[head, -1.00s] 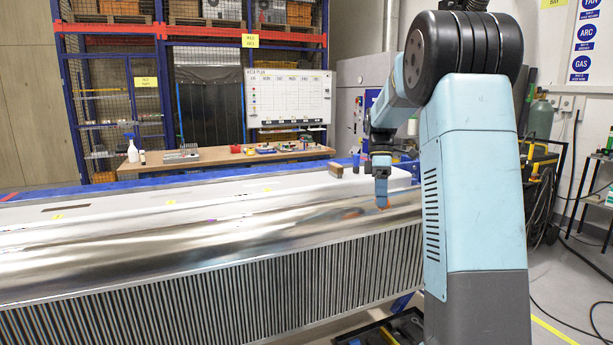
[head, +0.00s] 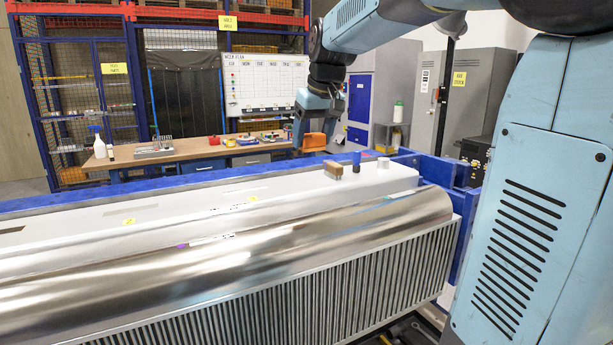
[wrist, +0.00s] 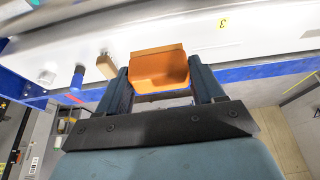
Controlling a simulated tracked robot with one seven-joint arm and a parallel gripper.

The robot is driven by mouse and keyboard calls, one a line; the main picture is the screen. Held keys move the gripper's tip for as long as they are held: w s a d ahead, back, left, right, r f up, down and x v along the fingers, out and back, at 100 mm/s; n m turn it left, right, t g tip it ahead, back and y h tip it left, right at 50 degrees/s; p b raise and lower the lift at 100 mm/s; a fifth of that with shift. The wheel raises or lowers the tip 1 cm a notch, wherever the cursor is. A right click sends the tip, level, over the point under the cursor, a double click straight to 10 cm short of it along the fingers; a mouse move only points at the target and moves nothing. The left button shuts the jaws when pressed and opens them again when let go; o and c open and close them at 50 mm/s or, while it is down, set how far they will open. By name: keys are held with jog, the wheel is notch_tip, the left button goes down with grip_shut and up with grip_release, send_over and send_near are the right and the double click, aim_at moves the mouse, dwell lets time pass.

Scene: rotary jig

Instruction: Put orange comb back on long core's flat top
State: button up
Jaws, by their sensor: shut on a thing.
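The orange comb (head: 314,141) is between the fingers of my gripper (head: 306,136) in the head view, in the air above the level of the core's top. The wrist view shows the comb (wrist: 160,68) as an orange block, with my gripper (wrist: 160,80) shut on its two sides. The long core (head: 270,235) lies across the head view, with a shiny curved side and grey fins below. Its white flat top (head: 280,196) runs along the back. The comb appears apart from the flat top, over or beyond its back edge. Its teeth are not clear.
A brown block (head: 333,170), a blue cylinder (head: 356,160) and a white cylinder (head: 383,163) stand at the flat top's right end. A blue frame (head: 215,183) edges the core. A wooden bench (head: 190,152) is behind. The flat top's middle is mostly clear.

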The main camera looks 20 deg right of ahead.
jog(key=w+d+f, duration=0.2)
jog(key=w+f, duration=0.2)
jog(key=w, duration=0.4)
send_near(305, 179)
jog(key=shift+w+a+f, duration=0.45)
jog(key=shift+f, duration=0.25)
jog(key=shift+w+f, duration=0.25)
jog(key=shift+f, duration=0.1)
jog(key=f, duration=0.3)
jog(key=shift+w+f, duration=0.25)
jog(key=shift+f, duration=0.05)
jog(key=shift+c, duration=0.3)
jog(key=o, duration=1)
jog(key=shift+r, duration=0.15)
